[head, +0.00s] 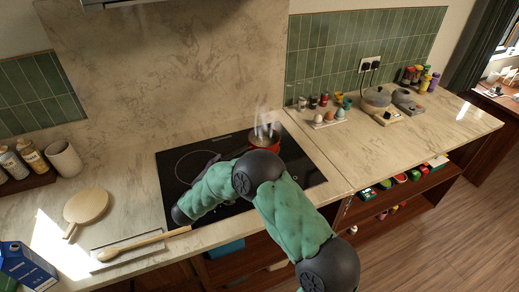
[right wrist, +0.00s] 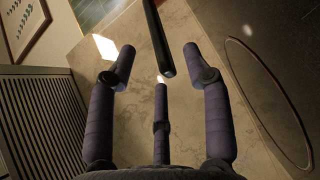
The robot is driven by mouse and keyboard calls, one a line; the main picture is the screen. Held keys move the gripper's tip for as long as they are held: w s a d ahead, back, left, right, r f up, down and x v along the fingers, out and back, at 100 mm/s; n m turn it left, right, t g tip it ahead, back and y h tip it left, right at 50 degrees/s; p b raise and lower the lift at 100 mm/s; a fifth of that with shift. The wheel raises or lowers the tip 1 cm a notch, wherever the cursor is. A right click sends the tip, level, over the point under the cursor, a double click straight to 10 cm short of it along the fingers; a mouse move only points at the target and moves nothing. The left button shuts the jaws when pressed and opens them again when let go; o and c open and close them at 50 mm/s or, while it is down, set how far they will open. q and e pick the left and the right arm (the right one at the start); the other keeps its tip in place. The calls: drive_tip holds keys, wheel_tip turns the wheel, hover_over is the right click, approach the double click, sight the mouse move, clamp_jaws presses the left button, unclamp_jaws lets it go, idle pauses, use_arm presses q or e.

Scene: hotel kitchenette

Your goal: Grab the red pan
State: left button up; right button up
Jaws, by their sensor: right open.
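The red pan (head: 264,137) stands on the back right of the black hob (head: 172,185), with steam rising from it. My right arm reaches over the hob from the lower right and hides part of it. My right gripper (head: 207,168) is mostly hidden by my arm, to the left of the pan. In the right wrist view its purple fingers (right wrist: 158,64) are spread open. A dark rod-like handle (right wrist: 158,38) enters from the top and ends between the fingertips; its other end is out of view, and I cannot tell whether the fingers touch it. My left gripper is not in view.
A wooden spoon (head: 145,244), a round wooden board (head: 87,206) and a blue carton (head: 26,266) lie or stand left of the hob. Egg cups (head: 322,114), jars and a scale (head: 386,116) stand at the right. The right front worktop (head: 385,155) is clear.

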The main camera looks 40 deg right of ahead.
drive_tip(key=b+x, duration=0.2)
drive_tip(key=x, duration=0.2)
drive_tip(key=shift+s+d, duration=0.1)
drive_tip(key=shift+d, duration=0.1)
drive_tip(key=shift+w+d, duration=0.25)
drive_tip(key=shift+d, duration=0.1)
clamp_jaws()
drive_tip(key=shift+r, duration=0.2)
